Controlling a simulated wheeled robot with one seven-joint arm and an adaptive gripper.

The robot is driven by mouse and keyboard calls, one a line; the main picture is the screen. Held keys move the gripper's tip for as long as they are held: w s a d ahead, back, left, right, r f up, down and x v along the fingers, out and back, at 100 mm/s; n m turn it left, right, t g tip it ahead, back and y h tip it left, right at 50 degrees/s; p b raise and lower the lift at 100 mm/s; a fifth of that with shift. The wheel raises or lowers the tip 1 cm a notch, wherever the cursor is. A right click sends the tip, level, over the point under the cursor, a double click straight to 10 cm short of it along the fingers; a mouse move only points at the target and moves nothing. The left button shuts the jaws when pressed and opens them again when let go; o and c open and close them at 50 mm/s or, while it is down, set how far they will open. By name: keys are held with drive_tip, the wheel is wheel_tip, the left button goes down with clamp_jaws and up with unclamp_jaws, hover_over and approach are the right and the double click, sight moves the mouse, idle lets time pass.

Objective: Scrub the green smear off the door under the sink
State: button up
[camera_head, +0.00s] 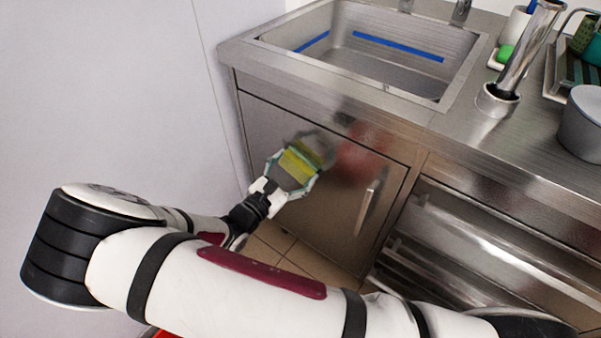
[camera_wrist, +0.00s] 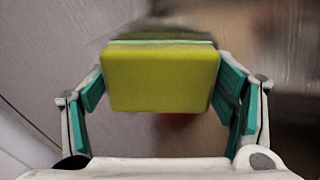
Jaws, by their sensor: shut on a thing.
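My gripper (camera_head: 293,172) is shut on a yellow sponge (camera_head: 299,162) with a darker green layer. In the wrist view the sponge (camera_wrist: 160,78) sits between the two teal-padded fingers, its dark green side facing away toward the door. The brushed steel door (camera_head: 262,122) under the sink is closed, with a vertical handle (camera_head: 367,207) on its right. The sponge is close in front of the door's upper middle; I cannot tell whether it touches. I cannot make out a distinct green smear; sponge and gripper hide part of the door.
The steel sink (camera_head: 375,60) with blue strips inside is above the door. Metal drawers (camera_head: 490,245) are at right. A grey container (camera_head: 583,125) and an upright metal cylinder (camera_head: 522,52) stand on the counter. A pale wall (camera_head: 110,95) is close at left.

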sight(279, 162)
drive_tip(key=shift+w+a+b, duration=0.85)
drive_tip(key=shift+w+a, duration=0.7)
drive_tip(key=shift+a, duration=0.25)
drive_tip(key=shift+w+a+r, duration=0.1)
drive_tip(key=shift+a+r, duration=0.05)
drive_tip(key=shift+a, duration=0.15)
drive_tip(key=shift+s+d+p, duration=1.3)
drive_tip(key=shift+s+d, duration=0.05)
drive_tip(key=shift+d, duration=0.15)
drive_tip(key=shift+s+d+p, duration=0.7)
drive_tip(key=shift+d+p, duration=0.05)
drive_tip(key=shift+d, duration=0.3)
drive_tip(key=shift+s+d+p, duration=0.75)
drive_tip(key=shift+d, duration=0.3)
drive_tip(key=shift+s+d+p, duration=0.7)
drive_tip(key=shift+d+p, duration=0.05)
drive_tip(key=shift+d, duration=0.3)
drive_tip(key=shift+w+a+b, duration=0.4)
drive_tip(key=shift+w+a, duration=0.2)
drive_tip(key=shift+a, duration=0.3)
drive_tip(key=shift+w+a+b, duration=0.4)
drive_tip(key=shift+w+a, duration=0.2)
drive_tip(key=shift+a, duration=0.25)
